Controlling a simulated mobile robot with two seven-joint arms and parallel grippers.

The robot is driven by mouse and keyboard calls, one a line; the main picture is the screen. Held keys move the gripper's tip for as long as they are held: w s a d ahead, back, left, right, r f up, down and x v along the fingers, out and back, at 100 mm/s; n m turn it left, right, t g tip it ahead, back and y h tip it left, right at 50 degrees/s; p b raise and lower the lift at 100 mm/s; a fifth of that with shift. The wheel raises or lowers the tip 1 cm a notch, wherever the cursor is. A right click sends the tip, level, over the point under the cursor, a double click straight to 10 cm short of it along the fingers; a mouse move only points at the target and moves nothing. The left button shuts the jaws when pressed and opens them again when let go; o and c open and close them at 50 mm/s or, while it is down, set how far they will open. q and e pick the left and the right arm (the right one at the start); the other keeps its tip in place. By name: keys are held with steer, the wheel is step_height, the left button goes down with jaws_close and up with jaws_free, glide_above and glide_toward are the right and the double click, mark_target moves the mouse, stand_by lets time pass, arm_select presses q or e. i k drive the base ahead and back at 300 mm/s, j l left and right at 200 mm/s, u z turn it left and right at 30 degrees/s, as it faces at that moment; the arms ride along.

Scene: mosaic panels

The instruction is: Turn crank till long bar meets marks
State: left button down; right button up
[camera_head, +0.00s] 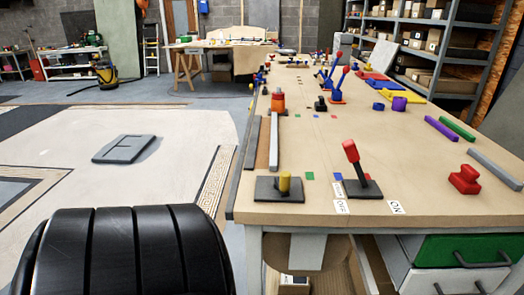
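A red-handled lever (351,152) leans on a dark base plate near the table's front edge. Left of it, a short yellow post (285,183) stands on another dark plate. I cannot tell which part is the crank. A long light-grey bar (274,143) lies lengthwise near the table's left edge, behind the yellow post's plate. A green square mark (309,176) and a blue square mark (338,177) lie on the tabletop right of the yellow post, apart from the bar. Small coloured marks (315,116) lie farther back. Neither gripper is in view.
The wooden table (430,215) carries OFF and ON labels, a red block (465,179) and purple, green and grey bars at right. Open floor lies left.

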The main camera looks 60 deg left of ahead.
mark_target(282, 182)
steer(key=u, duration=1.9)
steer(key=j+z, duration=0.25)
steer(key=i+j+z, duration=0.1)
steer(key=j+z, duration=0.2)
steer(key=j, duration=0.15)
